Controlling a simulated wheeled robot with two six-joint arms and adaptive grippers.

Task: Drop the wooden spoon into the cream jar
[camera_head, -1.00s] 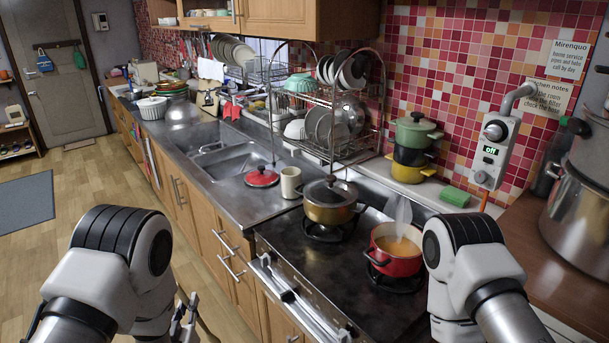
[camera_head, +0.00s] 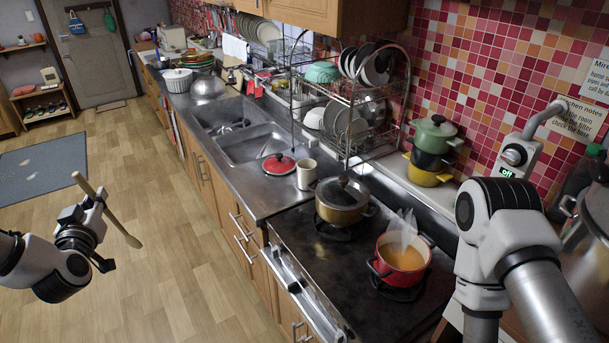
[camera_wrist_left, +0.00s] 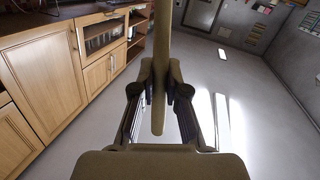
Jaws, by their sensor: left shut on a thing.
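The wooden spoon (camera_head: 122,231) is held at a slant in my left gripper (camera_head: 103,207), over open floor left of the counter. In the left wrist view, the two fingers (camera_wrist_left: 159,92) are shut on the spoon (camera_wrist_left: 162,40), which runs lengthwise between them. The cream jar (camera_head: 306,174) stands upright on the steel counter, between the red lid and the stove, well to the right of the gripper. Its inside is hard to see. My right arm shows at the right, but its gripper is hidden.
A red lid (camera_head: 278,162) lies left of the jar. A lidded pot (camera_head: 342,200) and a steaming red pot (camera_head: 402,262) stand on the stove. A dish rack (camera_head: 350,105) rises behind the jar. Wide floor lies left of the cabinets.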

